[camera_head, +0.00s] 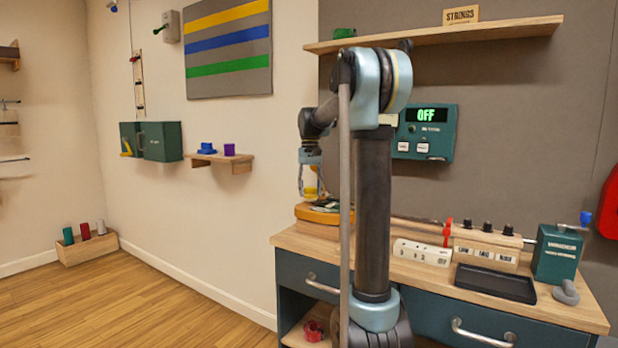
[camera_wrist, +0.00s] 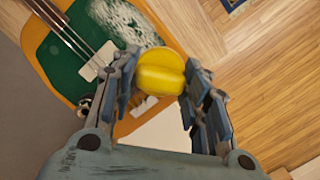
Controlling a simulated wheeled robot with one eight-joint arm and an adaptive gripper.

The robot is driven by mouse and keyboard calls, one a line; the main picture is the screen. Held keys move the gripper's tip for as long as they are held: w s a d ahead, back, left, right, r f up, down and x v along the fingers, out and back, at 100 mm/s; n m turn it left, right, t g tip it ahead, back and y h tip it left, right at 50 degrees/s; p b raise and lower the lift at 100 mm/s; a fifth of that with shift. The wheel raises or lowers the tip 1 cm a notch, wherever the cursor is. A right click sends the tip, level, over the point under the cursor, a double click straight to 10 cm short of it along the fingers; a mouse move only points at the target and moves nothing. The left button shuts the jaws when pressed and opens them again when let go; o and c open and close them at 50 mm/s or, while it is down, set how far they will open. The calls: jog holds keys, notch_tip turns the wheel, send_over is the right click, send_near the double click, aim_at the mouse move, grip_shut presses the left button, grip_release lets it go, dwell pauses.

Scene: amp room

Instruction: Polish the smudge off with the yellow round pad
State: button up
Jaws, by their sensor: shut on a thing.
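The yellow round pad (camera_wrist: 160,72) is between the fingers of my gripper (camera_wrist: 170,85), which is shut on it. In the head view my gripper (camera_head: 311,185) points down above the left end of the bench, with a bit of yellow at its fingers. Below it lies a stringed instrument with an orange body (camera_head: 310,215) and a dark green face (camera_wrist: 62,68). A whitish, speckled smudge (camera_wrist: 125,20) lies on the green face, just beyond the pad in the wrist view. I cannot tell whether the pad touches the instrument.
The wooden bench top (camera_head: 420,262) holds a white switch strip (camera_head: 422,253), a black tray (camera_head: 496,283), a block with black knobs (camera_head: 487,247) and a green box (camera_head: 557,254). A shelf (camera_head: 440,36) and a wall unit reading OFF (camera_head: 425,133) are behind my arm.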

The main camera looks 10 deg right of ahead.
jog(key=shift+a+r, duration=0.15)
jog(key=shift+r, duration=2.55)
